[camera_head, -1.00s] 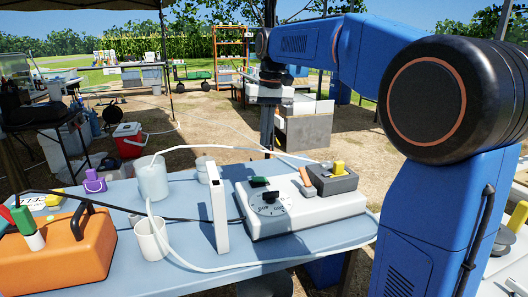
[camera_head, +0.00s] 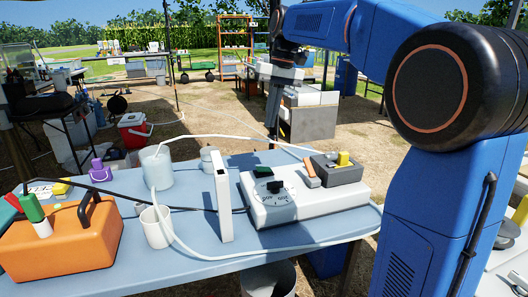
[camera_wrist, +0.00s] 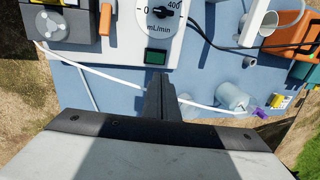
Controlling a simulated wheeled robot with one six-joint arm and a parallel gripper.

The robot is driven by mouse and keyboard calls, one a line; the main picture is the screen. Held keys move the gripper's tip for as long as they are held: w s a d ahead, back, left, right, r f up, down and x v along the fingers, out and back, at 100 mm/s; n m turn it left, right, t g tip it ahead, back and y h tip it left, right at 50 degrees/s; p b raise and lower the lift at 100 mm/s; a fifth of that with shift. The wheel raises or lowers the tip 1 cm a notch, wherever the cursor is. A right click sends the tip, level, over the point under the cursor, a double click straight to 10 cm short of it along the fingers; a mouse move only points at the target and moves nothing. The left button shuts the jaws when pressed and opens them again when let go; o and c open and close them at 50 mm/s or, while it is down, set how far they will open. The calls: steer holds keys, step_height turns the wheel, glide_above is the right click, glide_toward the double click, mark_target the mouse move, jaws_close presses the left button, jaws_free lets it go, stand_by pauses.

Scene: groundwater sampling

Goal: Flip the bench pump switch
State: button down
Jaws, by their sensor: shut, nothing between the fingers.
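The bench pump (camera_head: 318,209) is a white box on the blue bench, with a dial (camera_head: 274,192) on top. A green rectangular switch (camera_head: 263,172) sits beside the dial. In the wrist view the switch (camera_wrist: 156,56) is near the pump's edge, below the dial marked mL/min. My gripper (camera_wrist: 160,88) is shut and empty, its dark fingertips close below the switch in that picture. Height above the switch and contact cannot be told. In the head view my arm reaches over to the far side of the bench.
White tubing (camera_head: 200,262) loops across the bench. An upright white panel (camera_head: 222,203), a white cup (camera_head: 156,229), a pale jar (camera_head: 155,168) and an orange case (camera_head: 60,245) stand left of the pump.

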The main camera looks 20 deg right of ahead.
mark_target(266, 169)
steer(key=a+f, duration=0.1)
steer(key=f, duration=0.8)
steer(key=a+f, duration=0.1)
steer(key=f, duration=0.3)
steer(key=shift+a+f, duration=0.35)
steer(key=shift+f, duration=0.05)
steer(key=shift+s+a+f+h, duration=0.1)
steer(key=shift+a+f+h, duration=0.25)
steer(key=shift+h, duration=0.25)
steer(key=shift+d+f, duration=0.1)
steer(key=shift+d, duration=0.9)
